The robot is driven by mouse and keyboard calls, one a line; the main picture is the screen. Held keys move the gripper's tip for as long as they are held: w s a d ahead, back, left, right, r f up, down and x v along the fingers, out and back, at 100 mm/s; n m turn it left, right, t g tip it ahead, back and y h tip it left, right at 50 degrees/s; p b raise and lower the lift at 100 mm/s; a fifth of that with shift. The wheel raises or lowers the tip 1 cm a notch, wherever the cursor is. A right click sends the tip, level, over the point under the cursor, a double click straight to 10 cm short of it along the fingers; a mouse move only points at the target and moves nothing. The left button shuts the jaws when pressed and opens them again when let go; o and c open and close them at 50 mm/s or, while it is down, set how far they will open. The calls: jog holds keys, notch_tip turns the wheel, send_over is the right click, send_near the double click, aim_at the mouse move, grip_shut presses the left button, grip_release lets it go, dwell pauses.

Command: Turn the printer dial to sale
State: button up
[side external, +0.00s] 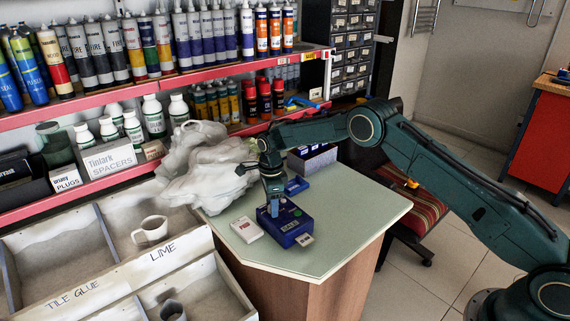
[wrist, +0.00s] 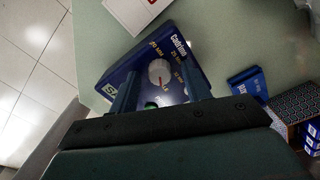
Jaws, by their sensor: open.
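The blue printer (side external: 286,226) stands on the pale green counter, and it also shows in the wrist view (wrist: 175,48). Its round white dial (wrist: 158,72) has a red pointer line and printed labels around it. A label starting "SA" is partly hidden by a finger. A green button (wrist: 151,105) shows near the dial. My gripper (side external: 274,208) is over the printer, pointing down. In the wrist view its two fingers (wrist: 160,92) are apart on either side of the dial, with nothing between them gripped. Whether they touch the printer, I cannot tell.
A white card box (side external: 246,229) lies left of the printer, and a small tag (side external: 304,239) lies at its front. A small blue box (side external: 296,186) and a dark patterned box (side external: 313,159) stand behind. A crumpled white bag (side external: 205,168) fills the counter's back left. The counter's right side (side external: 365,208) is clear.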

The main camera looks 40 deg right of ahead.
jog(key=shift+r, duration=0.1)
notch_tip(320, 180, up, 14)
dwell(0.7)
jog(key=s+d+r+n+t, duration=0.3)
jog(key=s+r+n, duration=0.8)
jog(key=s+r, duration=0.9)
jog(key=s+d+f+n+t, duration=0.1)
jog(key=s+n, duration=1.1)
jog(key=s, duration=1.2)
notch_tip(320, 180, down, 2)
jog(key=shift+s+t, duration=0.4)
jog(key=shift+t, duration=0.4)
